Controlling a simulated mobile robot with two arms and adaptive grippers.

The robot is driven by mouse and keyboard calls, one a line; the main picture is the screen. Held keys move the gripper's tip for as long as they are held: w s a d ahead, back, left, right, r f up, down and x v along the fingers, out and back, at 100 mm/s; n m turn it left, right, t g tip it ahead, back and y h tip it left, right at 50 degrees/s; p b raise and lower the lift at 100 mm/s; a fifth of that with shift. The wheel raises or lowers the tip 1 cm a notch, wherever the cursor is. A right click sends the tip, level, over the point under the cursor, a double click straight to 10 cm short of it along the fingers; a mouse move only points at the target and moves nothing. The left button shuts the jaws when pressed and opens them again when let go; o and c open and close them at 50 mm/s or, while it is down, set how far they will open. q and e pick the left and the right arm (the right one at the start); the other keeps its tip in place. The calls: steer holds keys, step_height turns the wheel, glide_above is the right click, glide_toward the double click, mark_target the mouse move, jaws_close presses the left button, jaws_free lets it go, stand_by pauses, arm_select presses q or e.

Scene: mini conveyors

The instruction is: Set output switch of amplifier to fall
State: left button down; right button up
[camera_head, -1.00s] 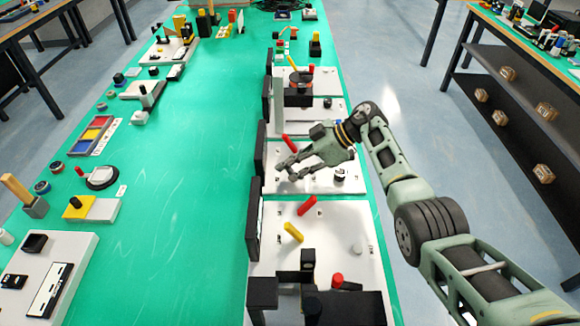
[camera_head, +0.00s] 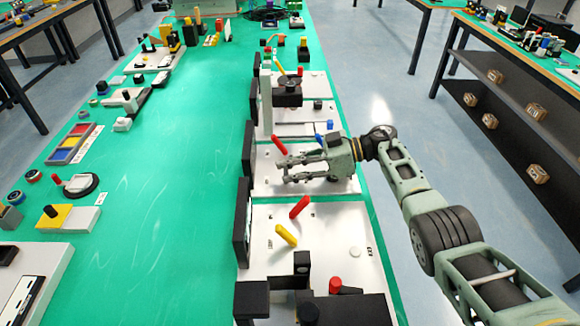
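My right gripper (camera_head: 285,169) reaches in from the right over a white panel (camera_head: 262,183). Its two fingers point left with a gap between them, and nothing shows in the gap. A tilted red lever (camera_head: 280,145) stands on this panel just beyond the upper finger; I cannot tell whether they touch. The gripper hides part of the panel. No readable label shows which panel is the amplifier. My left gripper is out of view.
Black upright plates (camera_head: 242,222) line the panels' left edges. Black blocks (camera_head: 345,306) with a red button (camera_head: 336,284) stand at the front. The green table (camera_head: 185,200) is clear in the middle, with several small devices along its left side.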

steer(key=o, duration=0.4)
steer(key=shift+d, duration=0.1)
steer(key=v, duration=1.1)
steer(key=shift+d+r, duration=0.1)
steer(key=shift+d, duration=0.3)
steer(key=shift+c, duration=0.2)
